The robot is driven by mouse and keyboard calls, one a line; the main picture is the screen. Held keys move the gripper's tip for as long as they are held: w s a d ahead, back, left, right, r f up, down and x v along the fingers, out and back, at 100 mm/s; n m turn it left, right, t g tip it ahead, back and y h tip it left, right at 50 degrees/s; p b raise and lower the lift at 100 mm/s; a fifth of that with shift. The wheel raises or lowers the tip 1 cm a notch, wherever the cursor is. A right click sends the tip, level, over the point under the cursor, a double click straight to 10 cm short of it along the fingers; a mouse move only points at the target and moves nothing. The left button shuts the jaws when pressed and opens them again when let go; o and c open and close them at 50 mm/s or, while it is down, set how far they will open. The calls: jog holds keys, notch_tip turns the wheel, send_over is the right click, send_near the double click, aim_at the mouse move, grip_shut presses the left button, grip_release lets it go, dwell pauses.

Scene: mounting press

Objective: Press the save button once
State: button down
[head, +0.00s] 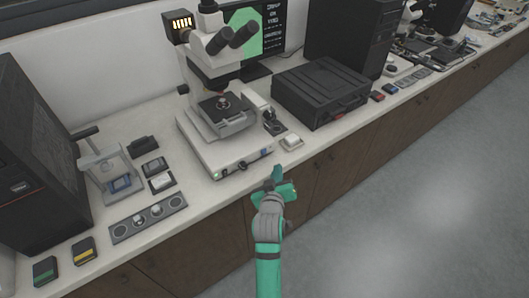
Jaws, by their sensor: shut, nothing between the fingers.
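My gripper (278,174) is shut and empty at the end of my teal and grey arm. In the picture it lies at the bench's front edge, just right of the white microscope's base (222,156). The base's front face carries a small green light, a dark control and a blue part. A small white device (291,142) sits on the bench just beyond my gripper. No label reading "save" is legible, so I cannot tell which part is the save button. A monitor (273,31) behind the microscope shows a green shape and white text too small to read.
A small grey press (107,169) and a dark strip with round recesses (148,218) are at left. A black case (320,92) and a dark computer tower (348,38) stand at right. The floor (420,210) in front of the cabinets is clear.

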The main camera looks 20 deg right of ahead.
aim_at(264, 151)
jog(key=shift+w+a, duration=0.25)
jog(key=shift+w, duration=0.6)
jog(key=shift+w+a, duration=0.3)
jog(key=shift+w, duration=0.6)
jog(key=shift+w+a, duration=0.25)
jog(key=shift+w, duration=0.6)
jog(key=shift+w, duration=0.1)
jog(key=shift+d, duration=0.15)
jog(key=shift+a, duration=0.25)
jog(key=shift+d, duration=0.15)
jog(key=shift+w+a, duration=0.2)
jog(key=shift+w, duration=0.2)
jog(key=shift+s+d, duration=0.1)
jog(key=shift+d, duration=0.05)
jog(key=shift+a, duration=0.3)
